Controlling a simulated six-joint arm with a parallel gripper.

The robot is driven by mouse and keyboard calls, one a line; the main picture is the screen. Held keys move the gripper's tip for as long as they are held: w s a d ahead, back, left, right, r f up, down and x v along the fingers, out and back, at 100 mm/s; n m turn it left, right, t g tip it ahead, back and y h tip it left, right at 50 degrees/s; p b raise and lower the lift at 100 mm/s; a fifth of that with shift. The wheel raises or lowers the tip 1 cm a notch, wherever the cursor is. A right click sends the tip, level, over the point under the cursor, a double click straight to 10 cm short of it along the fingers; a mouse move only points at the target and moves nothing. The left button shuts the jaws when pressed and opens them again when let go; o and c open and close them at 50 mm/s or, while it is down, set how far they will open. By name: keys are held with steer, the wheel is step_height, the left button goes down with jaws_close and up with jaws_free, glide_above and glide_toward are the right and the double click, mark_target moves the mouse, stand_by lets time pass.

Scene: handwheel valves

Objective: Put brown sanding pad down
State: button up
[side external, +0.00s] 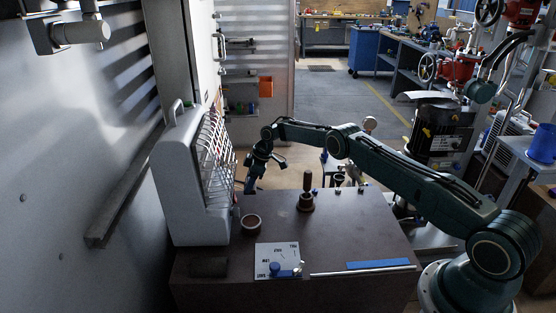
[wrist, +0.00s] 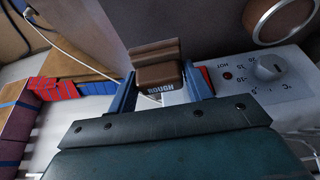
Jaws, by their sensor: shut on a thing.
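The brown sanding pad (wrist: 157,72), a small block with the word ROUGH on its near face, shows in the wrist view between the two blue fingers of my gripper (wrist: 162,88). The gripper is shut on it. In the side external view my gripper (side external: 252,180) hangs fingers down near the far edge of the brown bench (side external: 330,235), just right of the white heater (side external: 182,190). The pad cannot be made out there, and I cannot tell whether it touches anything below.
The heater's wire grille faces the gripper. A round cup (side external: 251,223), an upright dark peg (side external: 306,190), a white card with a blue knob (side external: 277,260) and a blue strip (side external: 378,264) are on the bench. Its middle right is mostly clear. A dial (wrist: 270,67) shows in the wrist view.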

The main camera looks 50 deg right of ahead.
steer(key=shift+f, duration=1.95)
steer(key=shift+f, duration=0.15)
steer(key=o, duration=0.9)
steer(key=shift+r, duration=0.25)
steer(key=shift+s+d+r, duration=0.1)
steer(key=shift+d+r, duration=0.1)
steer(key=shift+r, duration=0.3)
steer(key=v, duration=1)
steer(key=shift+s+r, duration=0.15)
steer(key=shift+r, duration=0.2)
